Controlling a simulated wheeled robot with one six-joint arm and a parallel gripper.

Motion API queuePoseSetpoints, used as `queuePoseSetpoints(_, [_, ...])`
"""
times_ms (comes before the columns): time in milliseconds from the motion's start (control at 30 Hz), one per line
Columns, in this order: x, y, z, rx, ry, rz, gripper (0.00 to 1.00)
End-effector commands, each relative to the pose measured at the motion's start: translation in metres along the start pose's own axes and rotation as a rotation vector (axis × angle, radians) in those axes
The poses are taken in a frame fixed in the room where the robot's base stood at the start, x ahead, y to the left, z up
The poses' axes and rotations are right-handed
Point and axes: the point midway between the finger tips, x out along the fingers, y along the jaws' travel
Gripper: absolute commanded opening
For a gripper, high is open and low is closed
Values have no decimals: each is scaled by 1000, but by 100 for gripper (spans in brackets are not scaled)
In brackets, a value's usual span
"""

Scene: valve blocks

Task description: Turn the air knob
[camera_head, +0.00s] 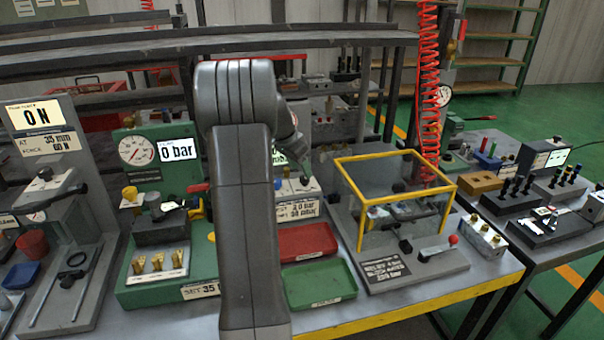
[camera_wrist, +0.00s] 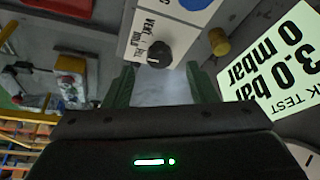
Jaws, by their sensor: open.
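A round black knob (camera_wrist: 157,54) with a light pointer mark sits on a white panel (camera_wrist: 130,15) in the wrist view. Upside-down lettering beside it seems to read vent and fill; I take it for the air knob. My gripper (camera_wrist: 161,78) is open, with its two dark green fingers apart. The knob shows just beyond the gap between the fingertips, and nothing is held. A lit screen (camera_wrist: 280,60) to its right reads 3.0 bar and 0 mbar, upside down. In the head view my own arm hides the gripper and the knob.
A brass-yellow fitting (camera_wrist: 219,41) and a blue disc (camera_wrist: 196,3) are close to the knob. On the bench are a red tray (camera_head: 306,243), a green tray (camera_head: 320,284) and a yellow-framed clear guard (camera_head: 362,215). A green gauge station (camera_head: 160,282) stands left of my arm.

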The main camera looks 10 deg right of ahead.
Motion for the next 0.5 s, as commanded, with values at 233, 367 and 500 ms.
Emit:
queuePoseSetpoints(233, [-59,-1,0,0,1,-4,52])
queuePoseSetpoints(367, [-82,-1,0,0,0,-3,52])
queuePoseSetpoints(500, [-98,0,0,-1,-1,-1,52])
